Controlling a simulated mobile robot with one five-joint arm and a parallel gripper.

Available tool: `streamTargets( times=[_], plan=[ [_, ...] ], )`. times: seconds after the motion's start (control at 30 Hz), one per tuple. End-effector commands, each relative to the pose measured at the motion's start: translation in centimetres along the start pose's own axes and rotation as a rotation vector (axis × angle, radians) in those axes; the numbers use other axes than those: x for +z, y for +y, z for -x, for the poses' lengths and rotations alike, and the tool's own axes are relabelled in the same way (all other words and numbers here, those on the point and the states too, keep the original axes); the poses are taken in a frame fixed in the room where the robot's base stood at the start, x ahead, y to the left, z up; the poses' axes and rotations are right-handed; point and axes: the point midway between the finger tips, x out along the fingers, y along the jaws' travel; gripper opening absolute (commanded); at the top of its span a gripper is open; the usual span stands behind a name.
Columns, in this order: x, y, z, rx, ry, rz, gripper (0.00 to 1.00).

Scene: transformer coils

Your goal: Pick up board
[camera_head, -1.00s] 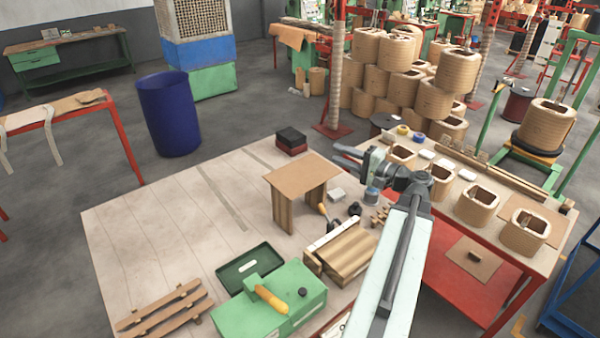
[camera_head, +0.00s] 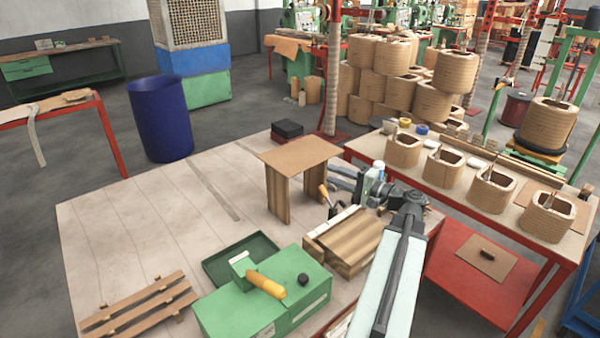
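A flat brown board (camera_head: 300,153) lies level across two upright wooden supports (camera_head: 278,190) on the pale worktable (camera_head: 150,215). My gripper (camera_head: 332,176) is just right of the board, close to its right edge and seemingly lower than its top. A gap or touch between them cannot be made out. The fingers are small and partly merged with the things around them, so their opening is unclear. I see nothing held in them.
A green box with a yellow handle (camera_head: 266,284), a dark green tray (camera_head: 226,262) and a wooden block (camera_head: 352,240) stand in front. A black box (camera_head: 287,128) sits behind the board. Coils (camera_head: 443,166) stand on the red table at right. The worktable's left side is mostly clear.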

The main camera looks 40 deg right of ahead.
Motion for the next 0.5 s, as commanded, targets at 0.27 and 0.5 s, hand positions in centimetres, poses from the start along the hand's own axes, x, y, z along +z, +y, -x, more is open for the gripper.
streamTargets(
  times=[0.27, 0.5],
  plan=[
    [-0.1, 1.1, -0.1, 0.000, 0.001, 0.000, 0.28],
    [-0.1, 1.1, -2.5, 0.000, 0.000, 0.000, 0.28]
  ],
)
